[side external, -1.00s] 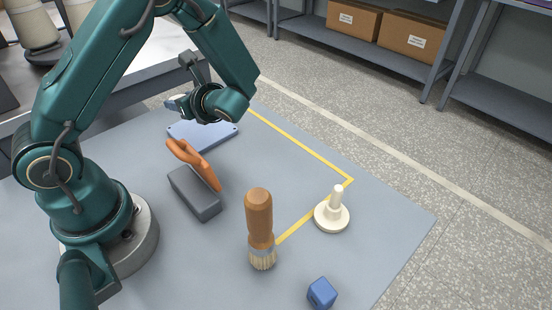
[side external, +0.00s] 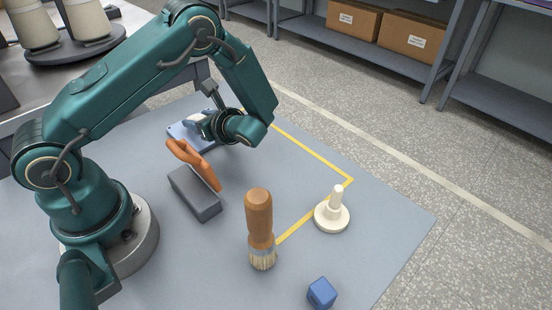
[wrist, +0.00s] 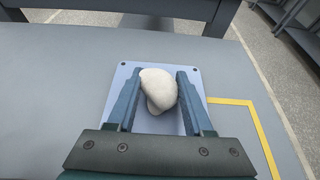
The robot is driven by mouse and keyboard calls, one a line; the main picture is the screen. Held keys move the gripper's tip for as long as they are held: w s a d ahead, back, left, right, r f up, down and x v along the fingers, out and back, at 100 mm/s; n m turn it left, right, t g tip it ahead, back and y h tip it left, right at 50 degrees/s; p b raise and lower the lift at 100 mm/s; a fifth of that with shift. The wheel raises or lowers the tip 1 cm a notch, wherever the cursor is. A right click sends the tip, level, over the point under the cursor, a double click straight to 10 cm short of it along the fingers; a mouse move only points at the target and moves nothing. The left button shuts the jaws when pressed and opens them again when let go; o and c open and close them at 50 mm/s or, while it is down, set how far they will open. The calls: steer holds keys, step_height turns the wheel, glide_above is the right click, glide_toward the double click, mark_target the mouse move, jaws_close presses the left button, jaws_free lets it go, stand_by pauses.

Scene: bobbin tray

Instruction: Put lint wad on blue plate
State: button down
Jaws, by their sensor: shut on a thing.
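The lint wad (wrist: 158,90) is a white, rounded lump between the fingers of my gripper (wrist: 158,92) in the wrist view. My gripper is shut on it. The blue plate (wrist: 190,62) is a flat, pale blue square with dark dots at its corners, and it lies behind and beneath the wad in that view. In the side view the plate (side external: 178,132) is at the back, partly hidden by my gripper (side external: 197,122). A little white of the wad shows there. I cannot tell whether the wad touches the plate.
An orange-handled tool (side external: 195,160) leans on a grey block (side external: 194,196) close to my gripper. A brush (side external: 260,225) stands upright, with a cream spindle (side external: 332,212) and a blue cube (side external: 321,293) to its right.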

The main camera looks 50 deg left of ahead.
steer(key=shift+f, duration=0.1)
steer(key=shift+c, duration=1.4)
jaws_free()
steer(key=shift+d+r, duration=0.15)
steer(key=shift+r, duration=0.05)
steer(key=v, duration=1.1)
steer(key=shift+d+r, duration=0.1)
steer(key=shift+d, duration=0.25)
